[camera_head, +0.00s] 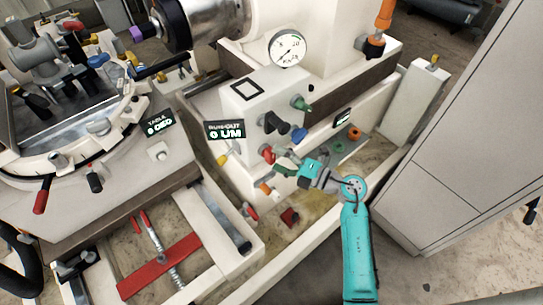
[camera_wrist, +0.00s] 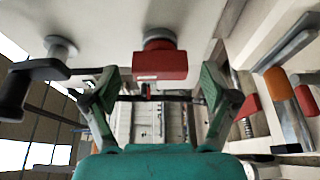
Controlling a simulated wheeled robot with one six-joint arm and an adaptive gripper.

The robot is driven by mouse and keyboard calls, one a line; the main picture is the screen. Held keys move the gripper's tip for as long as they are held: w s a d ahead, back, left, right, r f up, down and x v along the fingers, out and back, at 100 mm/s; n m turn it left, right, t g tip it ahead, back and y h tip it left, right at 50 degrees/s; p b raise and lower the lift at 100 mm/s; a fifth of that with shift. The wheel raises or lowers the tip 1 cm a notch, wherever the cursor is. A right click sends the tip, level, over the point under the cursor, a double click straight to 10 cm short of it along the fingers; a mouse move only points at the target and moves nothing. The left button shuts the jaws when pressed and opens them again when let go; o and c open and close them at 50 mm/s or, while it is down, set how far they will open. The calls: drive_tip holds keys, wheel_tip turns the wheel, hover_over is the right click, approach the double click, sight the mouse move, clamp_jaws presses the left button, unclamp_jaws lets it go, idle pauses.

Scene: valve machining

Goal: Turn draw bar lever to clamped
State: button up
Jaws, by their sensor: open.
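My gripper (camera_head: 280,164) is at the front face of a white machine box (camera_head: 243,98), close to a red lever (camera_head: 267,154). In the wrist view my gripper (camera_wrist: 160,78) is open, with its green-padded fingers apart. The red lever's block (camera_wrist: 160,62) shows between and just beyond the fingertips; whether they touch it cannot be told. A black crank-shaped lever (camera_head: 276,123) sits above the red one on the same face; it also shows left of the fingers in the wrist view (camera_wrist: 40,70). No readable label shows which is the draw bar lever.
A green knob (camera_head: 301,103) and a blue knob (camera_head: 299,134) are on the box's right side. An orange-handled lever (camera_head: 265,188) is below. A dial gauge (camera_head: 287,48) stands on top. A run-out display (camera_head: 225,130) is at left. A grey cabinet (camera_head: 465,130) stands at right.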

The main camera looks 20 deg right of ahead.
drive_tip(key=v, duration=0.9)
drive_tip(key=shift+s, duration=0.2)
drive_tip(key=s+a+r+m+t+h, duration=0.25)
drive_tip(key=s+a+m+t, duration=0.2)
drive_tip(key=s, duration=0.25)
drive_tip(key=s+a+r+m+t+h, duration=0.1)
drive_tip(key=s+a+r+m+t, duration=0.2)
drive_tip(key=s+a+m, duration=0.3)
drive_tip(key=s+d+f+m+g+h, duration=0.1)
drive_tip(key=s+m+g+h, duration=0.2)
drive_tip(key=s+m, duration=0.5)
drive_tip(key=s+d+f+m+g+h, duration=0.1)
drive_tip(key=s+m+h, duration=0.4)
drive_tip(key=s, duration=0.8)
drive_tip(key=d+m+g, duration=0.1)
drive_tip(key=m+g, duration=0.1)
drive_tip(key=shift+s+f+m, duration=0.2)
drive_tip(key=shift+f+m, duration=0.05)
drive_tip(key=shift+m, duration=0.1)
drive_tip(key=shift+d, duration=0.1)
